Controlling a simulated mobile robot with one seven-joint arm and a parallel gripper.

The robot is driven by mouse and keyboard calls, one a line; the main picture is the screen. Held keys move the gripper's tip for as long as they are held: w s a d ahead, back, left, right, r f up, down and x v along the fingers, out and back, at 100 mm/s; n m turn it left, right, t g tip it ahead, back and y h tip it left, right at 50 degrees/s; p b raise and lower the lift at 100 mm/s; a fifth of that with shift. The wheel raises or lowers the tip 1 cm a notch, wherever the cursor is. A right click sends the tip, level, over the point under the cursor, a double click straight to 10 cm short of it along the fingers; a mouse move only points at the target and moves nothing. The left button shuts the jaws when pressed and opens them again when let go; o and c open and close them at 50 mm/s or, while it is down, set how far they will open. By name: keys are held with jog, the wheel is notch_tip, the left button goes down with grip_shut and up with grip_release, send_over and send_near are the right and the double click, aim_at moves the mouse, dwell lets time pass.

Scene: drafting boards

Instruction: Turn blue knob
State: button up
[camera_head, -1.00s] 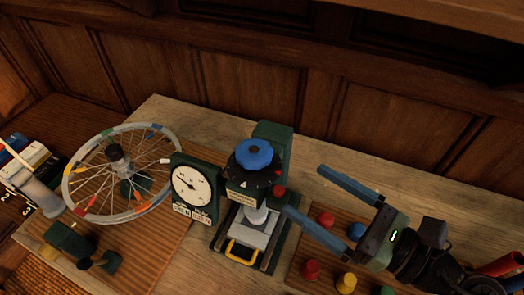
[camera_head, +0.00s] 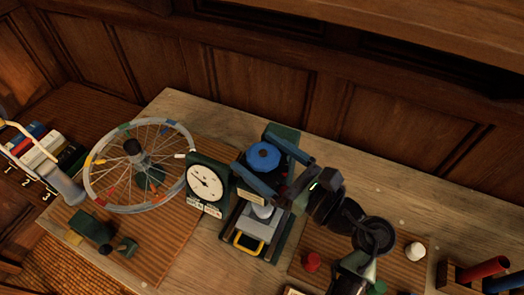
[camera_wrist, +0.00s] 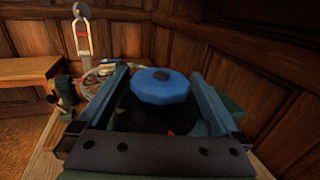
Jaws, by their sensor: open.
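The blue knob (camera_head: 263,156) is a faceted disc with a dark centre, on top of a dark green press-like device on the bench. It also shows in the wrist view (camera_wrist: 160,86), in the middle between my fingers. My gripper (camera_head: 270,160) is open, with one blue finger on the far side of the knob and one on the near side. In the wrist view the fingers (camera_wrist: 160,92) stand left and right of the knob, with a visible gap on each side. Part of the device below the knob is hidden by my gripper.
A dial gauge (camera_head: 205,184) stands close at the left of the device. A spoked wheel (camera_head: 97,193) is farther left. A red button (camera_head: 311,261) and a white one (camera_head: 414,251) lie to the right, below my arm.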

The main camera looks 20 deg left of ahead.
jog(key=c, duration=1.2)
jog(key=shift+c, duration=0.2)
jog(key=shift+m+t, duration=0.3)
jog(key=shift+t, duration=0.1)
